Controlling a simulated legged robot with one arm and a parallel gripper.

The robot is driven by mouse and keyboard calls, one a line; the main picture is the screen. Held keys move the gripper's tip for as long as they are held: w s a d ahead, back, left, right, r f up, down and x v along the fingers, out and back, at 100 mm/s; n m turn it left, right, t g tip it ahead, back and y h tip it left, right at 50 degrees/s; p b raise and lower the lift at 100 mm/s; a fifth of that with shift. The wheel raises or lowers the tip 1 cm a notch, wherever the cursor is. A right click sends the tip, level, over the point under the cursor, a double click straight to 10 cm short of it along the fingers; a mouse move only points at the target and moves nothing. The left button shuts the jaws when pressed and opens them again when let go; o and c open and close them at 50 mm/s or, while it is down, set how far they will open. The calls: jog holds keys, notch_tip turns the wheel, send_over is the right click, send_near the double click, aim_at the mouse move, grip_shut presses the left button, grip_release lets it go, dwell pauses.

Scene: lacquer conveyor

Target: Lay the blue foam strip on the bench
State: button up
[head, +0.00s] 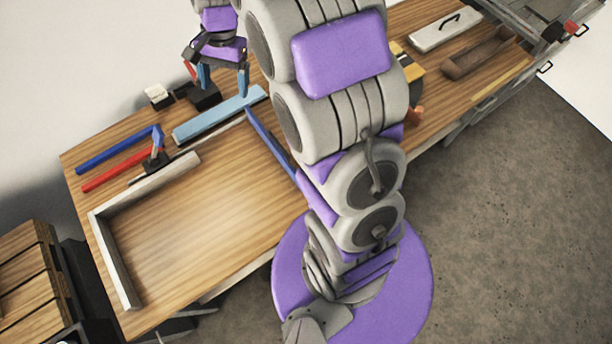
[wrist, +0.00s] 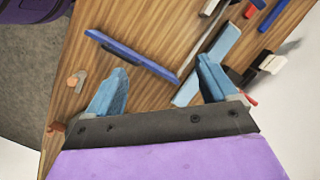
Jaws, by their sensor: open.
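A light blue strip (head: 222,113), which looks like the foam strip, lies flat on the wooden bench (head: 215,215), beside a pale wooden rail. In the wrist view the strip (wrist: 222,45) runs diagonally, partly hidden by the right finger. A darker blue bar (head: 268,142) lies near the strip's right end, partly hidden by my arm. It also shows in the wrist view (wrist: 130,54), ahead of and between the fingers. My gripper (head: 223,82) is open and empty near the back edge, above and behind the light blue strip; its blue fingers (wrist: 162,66) are spread wide.
Blue (head: 115,151) and red (head: 112,174) bars lie at the bench's left. An L-shaped pale wooden frame (head: 112,255) borders a clear front area. Black and white pieces (head: 158,95) stand at the back. A white box (head: 445,31) and brown roller (head: 478,58) lie right.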

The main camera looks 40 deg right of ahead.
jog(key=s+r+n+h, duration=0.1)
jog(key=s+n, duration=0.3)
jog(key=s, duration=1.2)
jog(key=s+r+n+h, duration=0.1)
jog(key=s+r+n, duration=0.2)
jog(key=s, duration=1.3)
jog(key=n, duration=0.2)
jog(key=shift+n+g+h, duration=0.3)
jog(key=shift+w+d, duration=0.1)
